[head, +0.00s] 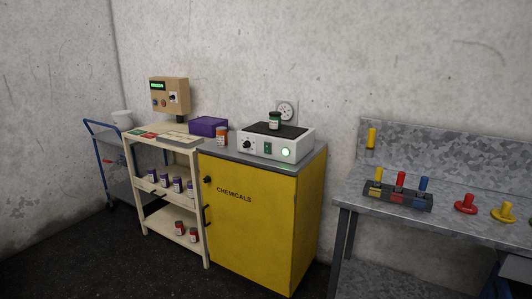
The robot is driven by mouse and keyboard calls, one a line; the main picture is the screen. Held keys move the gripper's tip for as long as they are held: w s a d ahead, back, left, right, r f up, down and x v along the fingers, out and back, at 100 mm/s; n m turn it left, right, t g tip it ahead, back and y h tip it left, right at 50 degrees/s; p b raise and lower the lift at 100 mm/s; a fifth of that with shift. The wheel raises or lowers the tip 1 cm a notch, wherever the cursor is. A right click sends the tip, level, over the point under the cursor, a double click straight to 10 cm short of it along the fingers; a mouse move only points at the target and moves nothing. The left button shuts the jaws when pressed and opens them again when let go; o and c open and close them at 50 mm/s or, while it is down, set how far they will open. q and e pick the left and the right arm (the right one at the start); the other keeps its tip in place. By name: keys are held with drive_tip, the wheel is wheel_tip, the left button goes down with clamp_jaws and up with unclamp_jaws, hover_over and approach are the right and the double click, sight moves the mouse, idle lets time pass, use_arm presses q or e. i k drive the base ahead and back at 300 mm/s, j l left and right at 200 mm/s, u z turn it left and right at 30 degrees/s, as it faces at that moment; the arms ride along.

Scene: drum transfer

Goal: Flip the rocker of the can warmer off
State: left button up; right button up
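The can warmer (262,151) is a white box with a dark top plate, standing on the grey top of a yellow cabinet. Its front carries a black knob (247,144), a small green rocker (267,148) and a round lamp (286,154) that glows green. The rocker is too small to tell which way it is tipped. A dark can with a pale label (274,120) stands upright on the warmer's plate. Neither of my grippers is in view.
The yellow chemicals cabinet (252,222) stands against the wall. An orange jar (222,134) and a purple box (208,126) are left of the warmer. A cream shelf cart (154,229) adjoins the cabinet's left; a metal workbench (439,223) stands right. Dark floor shows in front.

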sight(267, 146)
drive_tip(key=i+j, duration=1.95)
drive_tip(key=j+u, duration=0.05)
drive_tip(key=j, duration=0.1)
